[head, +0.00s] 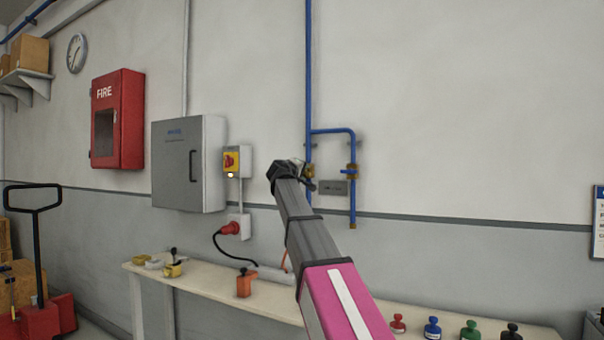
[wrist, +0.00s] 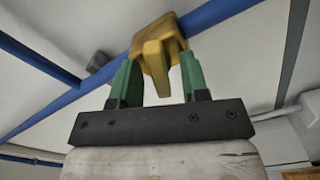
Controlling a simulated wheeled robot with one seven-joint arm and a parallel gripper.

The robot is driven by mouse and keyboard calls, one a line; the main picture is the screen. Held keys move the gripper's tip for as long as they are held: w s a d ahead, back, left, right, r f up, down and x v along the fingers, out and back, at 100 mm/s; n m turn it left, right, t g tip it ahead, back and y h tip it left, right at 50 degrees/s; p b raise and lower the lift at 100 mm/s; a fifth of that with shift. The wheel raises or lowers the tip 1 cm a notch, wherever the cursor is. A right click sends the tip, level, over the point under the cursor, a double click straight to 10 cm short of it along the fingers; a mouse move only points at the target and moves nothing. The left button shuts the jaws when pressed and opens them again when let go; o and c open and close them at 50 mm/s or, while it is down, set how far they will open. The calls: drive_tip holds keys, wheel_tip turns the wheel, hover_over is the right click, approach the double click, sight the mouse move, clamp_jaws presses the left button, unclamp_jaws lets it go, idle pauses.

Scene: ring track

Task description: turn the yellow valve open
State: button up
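The yellow valve (wrist: 155,52) sits on a blue pipe in the wrist view, with its handle sticking out towards my gripper (wrist: 160,60). My green fingers are apart, one on each side of the handle. I cannot tell whether either finger touches it. In the head view my gripper (head: 306,174) is at the left blue pipe (head: 308,90) on the wall, and it hides most of the valve there.
A grey cabinet (head: 188,165) and a yellow-red switch (head: 231,161) are to the left. A bench (head: 205,290) with small items stands below.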

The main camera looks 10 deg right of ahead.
drive_tip(key=c, duration=0.7)
drive_tip(key=m, duration=1.3)
drive_tip(key=shift+m, duration=0.3)
drive_tip(key=o, duration=0.8)
drive_tip(key=shift+c, duration=0.2)
